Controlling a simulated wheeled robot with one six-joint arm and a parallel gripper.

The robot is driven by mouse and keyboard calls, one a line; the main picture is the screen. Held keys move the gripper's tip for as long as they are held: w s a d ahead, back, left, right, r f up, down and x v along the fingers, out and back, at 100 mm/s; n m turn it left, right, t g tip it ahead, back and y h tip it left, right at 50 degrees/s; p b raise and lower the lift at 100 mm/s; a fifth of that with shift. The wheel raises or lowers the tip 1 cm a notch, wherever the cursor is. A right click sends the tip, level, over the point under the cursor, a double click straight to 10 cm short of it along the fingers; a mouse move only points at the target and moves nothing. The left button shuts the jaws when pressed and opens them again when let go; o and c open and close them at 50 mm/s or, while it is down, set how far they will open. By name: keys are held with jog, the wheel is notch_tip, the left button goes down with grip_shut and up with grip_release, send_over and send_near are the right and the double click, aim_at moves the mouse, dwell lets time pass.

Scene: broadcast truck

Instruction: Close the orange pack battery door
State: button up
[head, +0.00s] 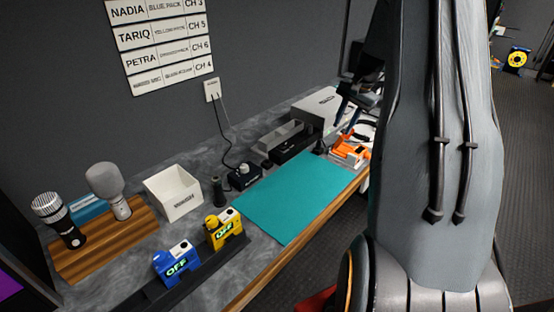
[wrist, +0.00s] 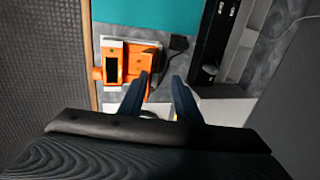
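The orange pack (head: 352,150) lies on the counter just past the far right end of the teal mat. In the wrist view the orange pack (wrist: 136,63) is at upper left, with a dark rectangular recess and pale parts along its edges. I cannot clearly tell which part is the battery door or how far it stands open. My gripper (wrist: 160,78) has its two blue fingers apart with nothing between them. The left fingertip overlaps the pack's lower right edge in the wrist view; contact cannot be told. In the head view my gripper (head: 340,108) is above and behind the pack.
The teal mat (head: 290,195) is bare. Grey box (head: 318,106), grey tray (head: 281,135) and black charger (head: 242,176) stand along the wall side. Blue (head: 176,262) and yellow (head: 223,229) packs sit in a black rack at the near end. A white bin (head: 172,192) stands behind.

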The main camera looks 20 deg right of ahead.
jog(key=w+a+r+g+h+b, duration=0.1)
jog(key=w+a+r+g+b, duration=0.2)
jog(key=r, duration=0.5)
jog(key=s+a+f+n+b, duration=0.1)
jog(key=s+a+f+n, duration=0.2)
jog(key=a, duration=0.6)
jog(key=s+a+f+n+b, duration=0.2)
jog(key=s+a, duration=0.3)
jog(key=a, duration=0.4)
jog(key=s+a+f+n+b, duration=0.1)
jog(key=s+a+f+n, duration=0.3)
jog(key=a, duration=0.5)
jog(key=shift+s+a+f+t, duration=0.15)
jog(key=shift+a+f+t, duration=0.15)
jog(key=shift+a, duration=0.1)
